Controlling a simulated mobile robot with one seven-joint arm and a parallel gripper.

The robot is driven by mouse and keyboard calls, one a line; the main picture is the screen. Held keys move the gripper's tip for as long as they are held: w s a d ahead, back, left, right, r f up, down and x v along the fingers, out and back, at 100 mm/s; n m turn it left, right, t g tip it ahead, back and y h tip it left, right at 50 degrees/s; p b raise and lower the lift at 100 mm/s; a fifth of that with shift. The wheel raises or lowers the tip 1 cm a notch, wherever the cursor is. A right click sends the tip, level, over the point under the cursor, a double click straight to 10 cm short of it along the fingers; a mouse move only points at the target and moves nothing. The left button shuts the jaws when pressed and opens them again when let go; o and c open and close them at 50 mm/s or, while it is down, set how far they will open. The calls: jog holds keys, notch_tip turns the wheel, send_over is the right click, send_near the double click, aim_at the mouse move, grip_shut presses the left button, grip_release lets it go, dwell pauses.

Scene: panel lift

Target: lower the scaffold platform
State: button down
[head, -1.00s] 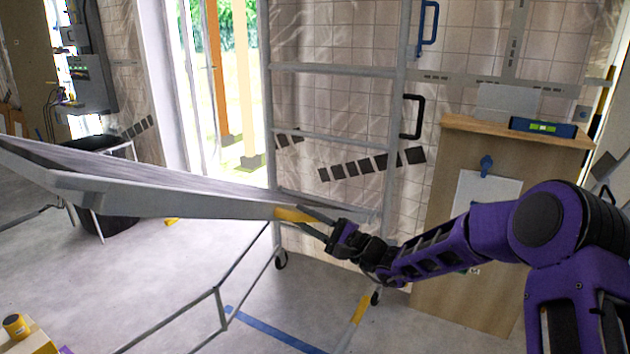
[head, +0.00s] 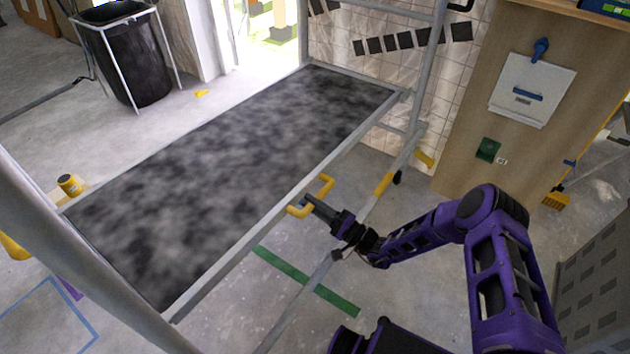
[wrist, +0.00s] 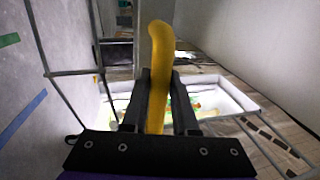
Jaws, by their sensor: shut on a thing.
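The scaffold platform (head: 235,175) is a long deck with a dark mottled top and a grey metal rim. In the head view it spans from lower left to upper middle, between the scaffold's grey end frames (head: 428,75). A yellow handle (head: 326,185) sticks out from its near long edge. My gripper (head: 307,204) is shut on this handle, at its near end. In the wrist view the yellow handle (wrist: 157,60) stands between the two black fingers (wrist: 157,105). The platform's underside supports are mostly hidden.
A wooden cabinet (head: 470,120) stands at the right, behind my arm. A black bin (head: 128,60) stands at upper left. Green tape (head: 305,282) marks open floor in front.

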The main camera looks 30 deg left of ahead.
notch_tip(320, 180, down, 6)
jog(key=n, duration=0.1)
jog(key=shift+f, duration=0.15)
jog(key=shift+d+f, duration=0.15)
jog(key=c, duration=0.8)
grip_release()
jog(key=shift+f, duration=0.15)
jog(key=shift+o, duration=0.6)
jog(key=shift+r, duration=0.25)
jog(key=v, duration=1.7)
jog(key=shift+p, duration=0.35)
